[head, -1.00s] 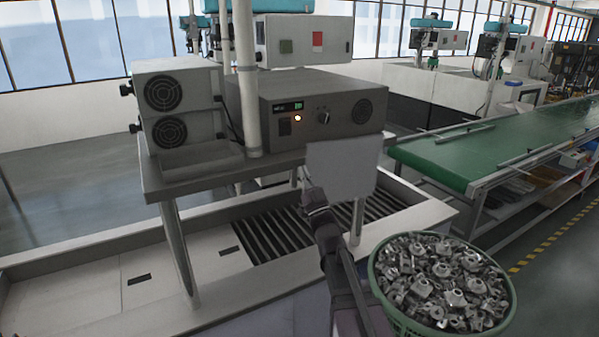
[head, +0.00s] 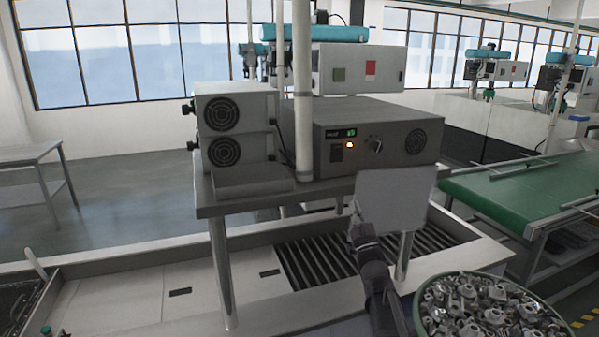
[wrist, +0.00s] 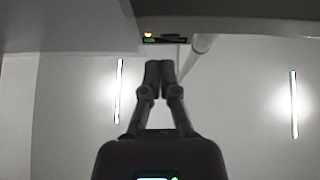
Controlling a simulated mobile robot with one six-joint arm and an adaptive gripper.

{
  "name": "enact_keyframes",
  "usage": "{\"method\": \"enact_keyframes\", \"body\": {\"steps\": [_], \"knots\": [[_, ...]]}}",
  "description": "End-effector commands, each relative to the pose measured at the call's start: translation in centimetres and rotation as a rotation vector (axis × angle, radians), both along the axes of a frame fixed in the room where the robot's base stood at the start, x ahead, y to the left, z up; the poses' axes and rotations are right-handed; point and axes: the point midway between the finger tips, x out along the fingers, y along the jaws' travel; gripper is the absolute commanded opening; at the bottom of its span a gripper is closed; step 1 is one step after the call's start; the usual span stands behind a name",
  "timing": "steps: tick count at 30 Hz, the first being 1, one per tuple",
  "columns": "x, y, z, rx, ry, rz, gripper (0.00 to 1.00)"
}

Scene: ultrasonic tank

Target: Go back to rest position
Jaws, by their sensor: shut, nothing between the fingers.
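My gripper shows in the wrist view (wrist: 160,68) with its two dark fingers together and nothing between them. In the head view my gripper (head: 353,207) points upward in front of the tank, near a light grey panel at the front of the shelf. The grey control box (head: 375,140) sits on the shelf, with a lit orange switch and a small green display. Part of its front, with the lit switch, also shows at the top of the wrist view (wrist: 165,39). My gripper looks clear of the box, though the exact gap cannot be told.
The light grey panel (head: 397,200) hangs below the shelf edge (head: 265,200). The tank (head: 120,295) with dark slats runs below. A green basket (head: 418,318) of metal parts stands at the lower right. A green conveyor (head: 520,190) is at the right. Floor is open at the left.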

Motion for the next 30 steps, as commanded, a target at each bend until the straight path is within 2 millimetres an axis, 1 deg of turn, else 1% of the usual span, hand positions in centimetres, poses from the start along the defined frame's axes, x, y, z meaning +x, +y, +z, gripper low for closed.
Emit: {"method": "enact_keyframes", "body": {"steps": [5,9,16,23,26,30], "knots": [[0.9,-0.8,-2.6,0.01,0.167,-0.081,0.0],[1.5,-1.5,-5.3,0.014,0.325,-0.146,0.0],[1.2,-2.2,-10.2,0.008,0.594,-0.229,0.0],[-0.4,-2.5,-15.3,-0.013,0.871,-0.284,0.0],[-1.6,-2.5,-17.5,-0.025,0.993,-0.297,0.0],[-3.7,-2.2,-20.4,-0.048,1.166,-0.307,0.0]]}}
